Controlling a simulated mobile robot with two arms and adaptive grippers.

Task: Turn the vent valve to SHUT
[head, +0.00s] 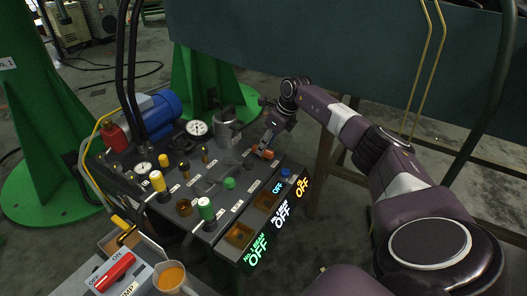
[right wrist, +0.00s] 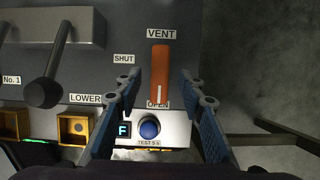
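The orange vent valve handle (right wrist: 161,72) sits below the VENT label on the grey panel (right wrist: 105,92) in the right wrist view. Its white-marked end points down at the OPEN label, and the SHUT label (right wrist: 124,58) is to its left. In the head view the handle (head: 267,154) shows small at the panel's right end. My right gripper (right wrist: 160,84) is open, one blue-grey finger on each side of the handle with gaps between. In the head view the right gripper (head: 264,148) is over the panel's right end. My left gripper is not in view.
A blue TEST button (right wrist: 149,128) and a small display (right wrist: 123,130) lie below the valve. A dark lever (right wrist: 46,90) stands to the left. A box with a red switch (head: 115,270) is at lower left.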

